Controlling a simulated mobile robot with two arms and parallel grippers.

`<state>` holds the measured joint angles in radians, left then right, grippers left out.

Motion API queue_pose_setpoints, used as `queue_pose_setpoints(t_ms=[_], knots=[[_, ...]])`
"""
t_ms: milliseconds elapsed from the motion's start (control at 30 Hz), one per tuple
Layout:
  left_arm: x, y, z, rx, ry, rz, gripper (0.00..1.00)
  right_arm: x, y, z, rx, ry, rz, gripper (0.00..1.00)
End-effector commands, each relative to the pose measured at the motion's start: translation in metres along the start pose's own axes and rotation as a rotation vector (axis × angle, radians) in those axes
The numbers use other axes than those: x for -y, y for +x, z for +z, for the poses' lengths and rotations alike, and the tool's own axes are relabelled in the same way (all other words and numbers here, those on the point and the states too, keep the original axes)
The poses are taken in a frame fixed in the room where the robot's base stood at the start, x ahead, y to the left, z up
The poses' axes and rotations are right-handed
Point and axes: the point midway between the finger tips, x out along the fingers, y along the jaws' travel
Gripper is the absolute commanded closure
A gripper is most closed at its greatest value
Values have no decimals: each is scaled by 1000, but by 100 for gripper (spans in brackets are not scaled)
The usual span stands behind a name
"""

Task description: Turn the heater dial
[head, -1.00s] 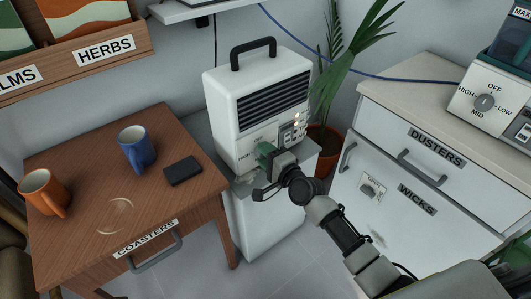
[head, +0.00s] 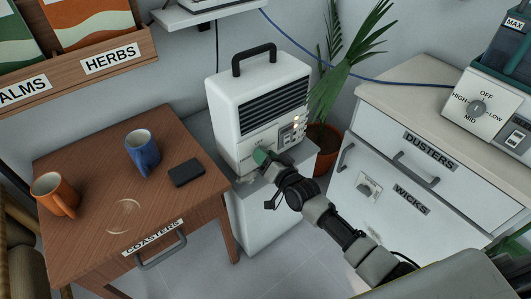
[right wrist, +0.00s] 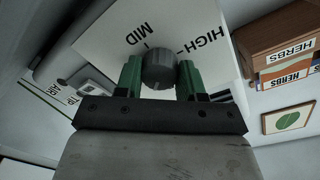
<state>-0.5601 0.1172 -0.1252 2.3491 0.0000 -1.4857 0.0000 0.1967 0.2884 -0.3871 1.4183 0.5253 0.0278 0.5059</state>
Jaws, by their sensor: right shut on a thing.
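The heater (head: 232,118) is a white box with a black handle and dark slats, standing on a white cabinet in the middle of the head view. In the right wrist view its grey round dial (right wrist: 159,68) sits on a white panel (right wrist: 110,38) with the labels MID and HIGH. My right gripper (head: 262,156) is at the heater's lower front and hides the dial in the head view. In the right wrist view its green fingers (right wrist: 160,78) are shut on the dial, one on each side. The dial's setting cannot be read. My left gripper is not in view.
A wooden table (head: 85,185) at left holds an orange mug (head: 50,190), a blue mug (head: 141,155) and a dark flat object (head: 186,173). A white drawer cabinet (head: 375,135) at right bears another dialled appliance (head: 490,95).

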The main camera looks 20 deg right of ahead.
Motion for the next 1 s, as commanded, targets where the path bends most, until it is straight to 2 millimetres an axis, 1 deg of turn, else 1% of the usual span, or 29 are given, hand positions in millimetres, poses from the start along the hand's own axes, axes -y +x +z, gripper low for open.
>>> queue_pose_setpoints(t_ms=[200, 500, 700, 1000], knots=[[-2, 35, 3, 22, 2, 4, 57, 1, 0, 0, -7, -203, 5, 85], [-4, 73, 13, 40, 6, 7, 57, 0, 0, 1, -21, -485, 8, 85], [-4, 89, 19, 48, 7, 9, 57, 0, 0, 2, -30, -652, 8, 85], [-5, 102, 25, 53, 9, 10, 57, -1, 0, 2, -40, -828, 10, 85]])
